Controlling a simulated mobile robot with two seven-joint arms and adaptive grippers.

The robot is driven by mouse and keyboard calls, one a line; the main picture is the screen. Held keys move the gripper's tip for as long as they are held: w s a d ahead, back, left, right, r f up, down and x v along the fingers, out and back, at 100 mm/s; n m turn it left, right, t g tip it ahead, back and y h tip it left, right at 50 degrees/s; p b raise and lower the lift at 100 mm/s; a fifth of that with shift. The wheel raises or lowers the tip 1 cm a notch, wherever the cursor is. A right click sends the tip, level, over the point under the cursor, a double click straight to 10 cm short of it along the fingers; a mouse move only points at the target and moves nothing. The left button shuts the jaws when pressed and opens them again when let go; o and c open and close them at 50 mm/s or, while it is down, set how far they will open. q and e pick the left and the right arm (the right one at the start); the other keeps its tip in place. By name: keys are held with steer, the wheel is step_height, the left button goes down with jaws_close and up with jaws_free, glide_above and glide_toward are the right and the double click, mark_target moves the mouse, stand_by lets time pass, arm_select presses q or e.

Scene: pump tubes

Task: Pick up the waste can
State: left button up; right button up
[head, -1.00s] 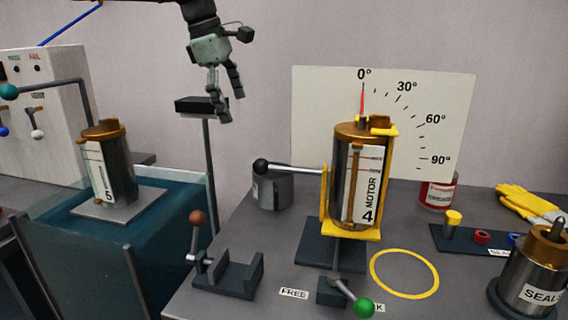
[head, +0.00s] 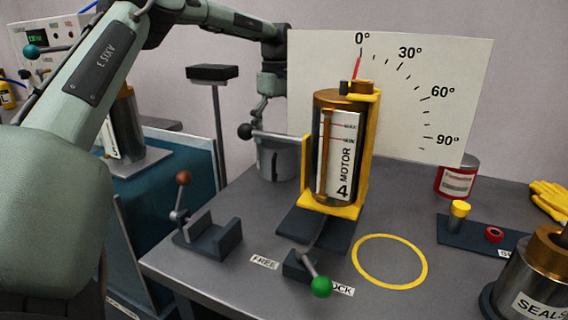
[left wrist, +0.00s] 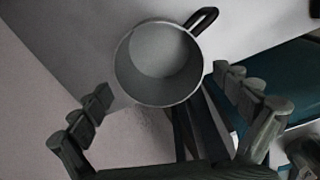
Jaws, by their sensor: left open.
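The waste can is a grey, open-topped can (head: 278,160) on the bench behind and left of the motor 4 canister. In the left wrist view I look down into the empty can (left wrist: 160,65), which has a dark handle (left wrist: 203,20) at its upper right. My left gripper (head: 264,112) points down just above the can in the head view, partly behind the black lever knob. In the left wrist view its open fingers (left wrist: 163,84) spread to either side of the can, with nothing between them held. My right gripper is not in view.
The motor 4 canister (head: 338,150) in its yellow cradle stands in front of the can, and its black-knobbed lever (head: 272,134) reaches across near the can. A thin stand (head: 214,73) rises behind left. A red can (head: 456,178) stands right.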

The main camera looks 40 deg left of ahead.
mark_target(279, 153)
arm_select(q)
steer(key=f, duration=0.4)
steer(key=d+f, duration=0.1)
steer(key=f, duration=0.1)
steer(key=shift+r, duration=0.1)
steer(key=c, duration=1)
steer(key=shift+o, duration=0.2)
